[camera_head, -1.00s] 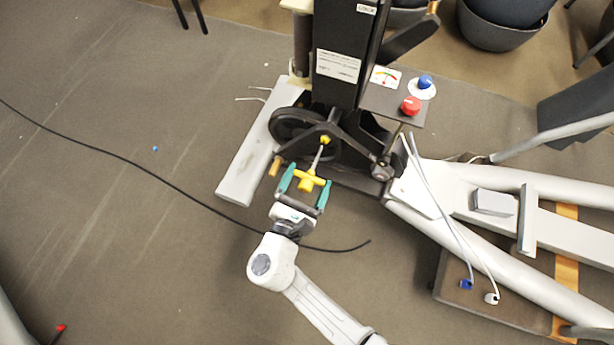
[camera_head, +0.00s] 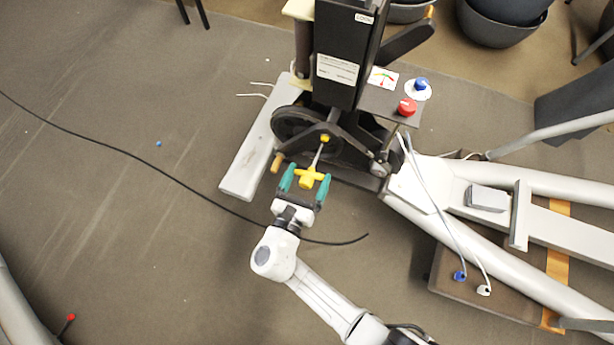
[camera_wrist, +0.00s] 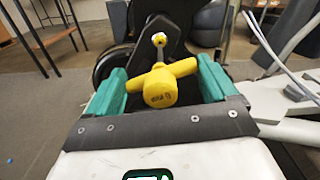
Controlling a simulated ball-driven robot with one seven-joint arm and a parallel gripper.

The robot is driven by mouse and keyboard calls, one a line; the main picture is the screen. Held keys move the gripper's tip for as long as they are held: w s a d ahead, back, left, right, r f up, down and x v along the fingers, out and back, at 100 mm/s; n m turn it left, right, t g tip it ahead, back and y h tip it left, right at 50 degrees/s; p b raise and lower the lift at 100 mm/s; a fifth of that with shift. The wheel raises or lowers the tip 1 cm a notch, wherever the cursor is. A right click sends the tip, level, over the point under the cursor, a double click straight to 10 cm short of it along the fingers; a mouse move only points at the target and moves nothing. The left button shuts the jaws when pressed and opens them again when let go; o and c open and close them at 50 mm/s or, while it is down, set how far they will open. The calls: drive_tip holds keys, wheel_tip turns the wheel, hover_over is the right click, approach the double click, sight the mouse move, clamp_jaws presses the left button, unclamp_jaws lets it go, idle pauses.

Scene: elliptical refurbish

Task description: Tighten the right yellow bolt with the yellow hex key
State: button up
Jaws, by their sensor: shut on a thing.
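The yellow hex key (camera_head: 308,178) has a T-shaped handle and a thin grey shaft. Its shaft runs up to a yellow bolt (camera_head: 325,139) on the black wheel housing, and the tip appears to meet the bolt. My gripper (camera_head: 306,181) is shut on the handle, with one green finger at each end of the crossbar. In the wrist view the yellow handle (camera_wrist: 160,88) sits between the green fingers, and the yellow bolt (camera_wrist: 159,37) shows beyond it. The exact seating of the tip is too small to tell. I cannot make out a second yellow bolt.
The machine's black column (camera_head: 342,55) rises behind the bolt. A small panel with a red knob (camera_head: 407,107) and a blue knob (camera_head: 420,84) stands to its right. A black cable (camera_head: 130,150) crosses the floor, passing beneath my arm. The floor at left is mostly clear.

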drive_tip(key=shift+w+d, duration=0.25)
drive_tip(key=shift+w, duration=0.4)
idle(1.8)
drive_tip(key=shift+f+m+b, duration=0.15)
drive_tip(key=shift+m+b, duration=0.6)
drive_tip(key=shift+m, duration=0.35)
drive_tip(key=m+b, duration=0.3)
drive_tip(key=m, duration=0.2)
drive_tip(key=shift+m+b, duration=0.35)
drive_tip(key=shift+m, duration=0.05)
drive_tip(key=o, duration=0.9)
drive_tip(key=shift+r, duration=0.25)
clamp_jaws()
